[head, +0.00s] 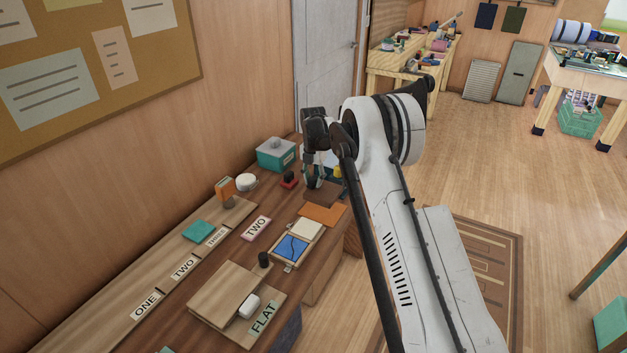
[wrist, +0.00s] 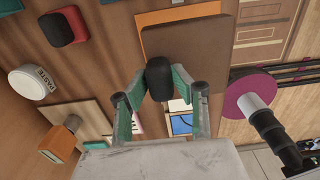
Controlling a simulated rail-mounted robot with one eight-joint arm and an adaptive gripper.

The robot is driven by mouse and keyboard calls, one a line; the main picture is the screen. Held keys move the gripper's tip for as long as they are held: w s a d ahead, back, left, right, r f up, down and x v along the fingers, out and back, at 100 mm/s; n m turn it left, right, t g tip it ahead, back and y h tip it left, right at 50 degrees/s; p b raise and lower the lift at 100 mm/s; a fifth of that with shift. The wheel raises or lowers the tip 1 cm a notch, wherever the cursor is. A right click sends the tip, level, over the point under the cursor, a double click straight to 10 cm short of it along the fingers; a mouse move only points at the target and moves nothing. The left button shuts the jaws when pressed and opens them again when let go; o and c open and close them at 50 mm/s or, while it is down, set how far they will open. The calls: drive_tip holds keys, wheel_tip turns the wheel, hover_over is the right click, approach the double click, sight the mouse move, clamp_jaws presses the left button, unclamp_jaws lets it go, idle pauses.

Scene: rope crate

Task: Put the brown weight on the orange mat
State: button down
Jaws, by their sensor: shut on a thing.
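The brown weight is a flat, square brown block (wrist: 205,55) with a black knob (wrist: 158,80) on it. My gripper (wrist: 158,92) is shut on the knob, with a green finger on each side. In the head view my gripper (head: 312,180) is at the far part of the bench, with the brown block (head: 322,194) below it. The orange mat (head: 322,214) lies on the bench just in front of the block in that view. In the wrist view the block hides most of the mat (wrist: 190,14). The block seems raised; its exact height is unclear.
A blue-and-cream tray (head: 290,247) lies near the mat. A red block (head: 290,180), a white round tub (head: 246,182) and a teal box (head: 276,153) stand behind. An orange-faced block (head: 226,188) is to the left. A wooden board (head: 225,298) lies at the front.

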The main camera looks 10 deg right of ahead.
sight(314, 192)
drive_tip(key=shift+b, duration=0.35)
drive_tip(key=shift+f, duration=0.2)
drive_tip(key=shift+f+b, duration=2.4)
drive_tip(key=shift+f, duration=0.4)
drive_tip(key=shift+f+b, duration=0.3)
drive_tip(key=shift+f, duration=0.1)
drive_tip(key=c, duration=1.3)
unclamp_jaws()
drive_tip(key=shift+c, duration=0.2)
wheel_tip(314, 192, up, 12)
drive_tip(key=shift+f, duration=0.1)
